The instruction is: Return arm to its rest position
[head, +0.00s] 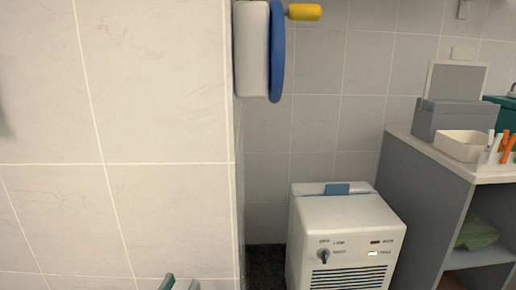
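Only a small tip of my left gripper (178,284) shows, at the bottom edge of the head view in front of the tiled wall. It is a grey and teal piece, cut off by the frame edge. I cannot tell whether it is open or shut, and nothing is visibly held in it. The rest of the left arm is out of view. My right gripper and arm are not in view.
A tiled wall (150,120) fills the left. A white machine (345,225) with a knob stands in the recess. A grey shelf unit (425,205) at right bears a grey box (455,120) and a white tray (462,145). A blue disc (277,50) hangs above.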

